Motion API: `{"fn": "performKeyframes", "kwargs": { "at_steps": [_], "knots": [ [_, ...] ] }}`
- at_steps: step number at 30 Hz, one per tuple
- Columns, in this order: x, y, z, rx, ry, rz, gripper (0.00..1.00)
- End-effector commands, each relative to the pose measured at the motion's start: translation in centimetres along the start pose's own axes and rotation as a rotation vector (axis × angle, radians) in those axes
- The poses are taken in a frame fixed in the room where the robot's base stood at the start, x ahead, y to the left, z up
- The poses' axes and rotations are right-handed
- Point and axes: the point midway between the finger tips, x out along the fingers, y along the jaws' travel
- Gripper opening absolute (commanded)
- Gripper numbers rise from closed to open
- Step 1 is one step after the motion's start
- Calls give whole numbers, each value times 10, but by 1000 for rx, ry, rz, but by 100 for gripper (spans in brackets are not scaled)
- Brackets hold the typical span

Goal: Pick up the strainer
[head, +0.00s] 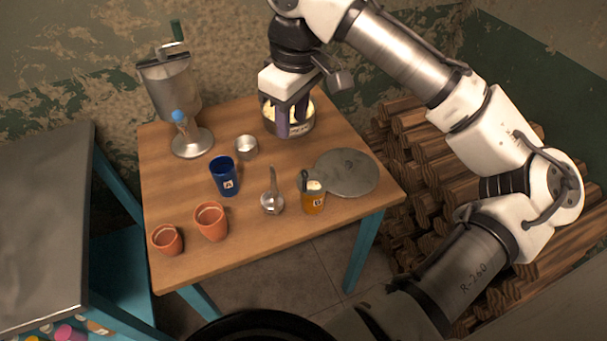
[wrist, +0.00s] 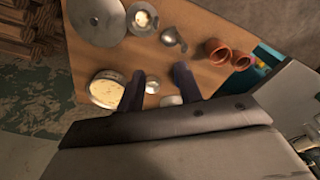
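The strainer (head: 272,201) is a small metal bowl with a long upright handle, on the front middle of the wooden table (head: 200,255). It also shows in the wrist view (wrist: 171,38), beyond my fingertips. My gripper (head: 292,128) points down at the back of the table, in front of or over the round pot (head: 267,117); the exact gap is unclear. In the wrist view my gripper (wrist: 158,80) has its two dark fingers wide apart with nothing held between them. The strainer is clear of both fingers.
A blue cup (head: 224,180), a small metal cup (head: 246,147) and two clay pots (head: 211,224) are left. A metal machine (head: 172,95) stands at back left. Stacked logs (head: 425,180) lie right.

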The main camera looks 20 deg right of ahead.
Motion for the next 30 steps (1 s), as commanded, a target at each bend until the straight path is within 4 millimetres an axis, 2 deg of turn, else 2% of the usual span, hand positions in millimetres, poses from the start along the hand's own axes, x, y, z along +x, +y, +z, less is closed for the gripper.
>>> {"fn": "performKeyframes", "kwargs": {
  "at_steps": [1,3,6,16,25,30],
  "knots": [
    [-3,4,15,28,-40,-9,35],
    [-4,6,28,47,-73,-21,35],
    [3,6,36,59,-94,-29,35],
    [64,4,40,56,-91,-30,35],
    [87,2,39,55,-89,-28,35],
    [109,-2,38,54,-91,-28,35]
  ]
}}
